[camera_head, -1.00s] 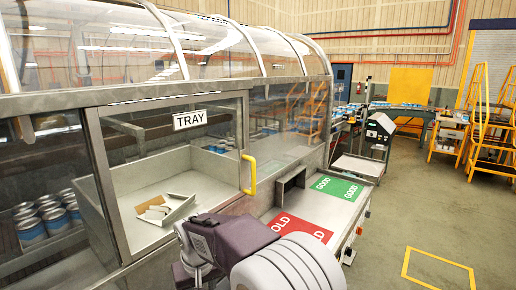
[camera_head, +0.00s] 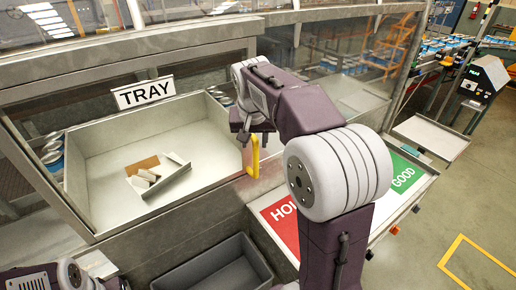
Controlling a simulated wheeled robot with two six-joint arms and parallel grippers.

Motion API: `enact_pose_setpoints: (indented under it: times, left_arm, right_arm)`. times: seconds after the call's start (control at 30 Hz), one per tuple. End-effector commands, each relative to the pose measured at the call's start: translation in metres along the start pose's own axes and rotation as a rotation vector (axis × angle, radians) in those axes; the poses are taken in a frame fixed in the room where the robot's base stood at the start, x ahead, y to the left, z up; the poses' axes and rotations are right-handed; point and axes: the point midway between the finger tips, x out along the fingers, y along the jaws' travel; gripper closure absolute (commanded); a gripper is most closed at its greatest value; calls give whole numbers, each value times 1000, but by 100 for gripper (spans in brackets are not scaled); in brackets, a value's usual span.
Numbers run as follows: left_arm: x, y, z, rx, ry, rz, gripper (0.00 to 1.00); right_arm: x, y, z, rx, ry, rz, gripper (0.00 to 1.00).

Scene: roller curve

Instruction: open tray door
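The tray door (camera_head: 128,62) is a glass panel in a grey metal frame, with a white TRAY sign (camera_head: 145,92). It looks closed across the front of the machine. Its upright yellow handle (camera_head: 252,160) is at the door's right side. My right gripper (camera_head: 257,140) points down at the top of the handle, with its dark fingers close around or beside it. I cannot tell whether they touch or grip it. Part of my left arm shows at the bottom left, but its gripper is out of view.
Behind the glass, a light tray (camera_head: 100,150) holds a small open box (camera_head: 160,178) with pale pieces. A grey bin (camera_head: 215,268) sits below the door. Right of the handle is a counter with a red HOLD mat (camera_head: 284,222) and a green GOOD mat (camera_head: 405,176).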

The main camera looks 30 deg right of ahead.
Motion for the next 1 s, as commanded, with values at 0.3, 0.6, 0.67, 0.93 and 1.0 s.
enact_pose_setpoints:
  times: [0.3,0.6,0.67,0.93,1.0]
  left_arm:
    - [-17,0,-2,0,0,0,100]
    - [-19,0,-2,0,0,0,100]
    - [-19,0,-2,0,0,0,100]
    - [-19,0,-2,0,0,0,100]
    - [-19,0,-2,0,0,0,100]
  right_arm:
    - [62,1,1,-1,-7,2,60]
    - [80,0,1,-1,-2,0,60]
    - [80,0,1,-1,-2,0,60]
    - [79,0,1,-1,-2,-1,100]
    - [79,0,1,0,-2,-1,100]
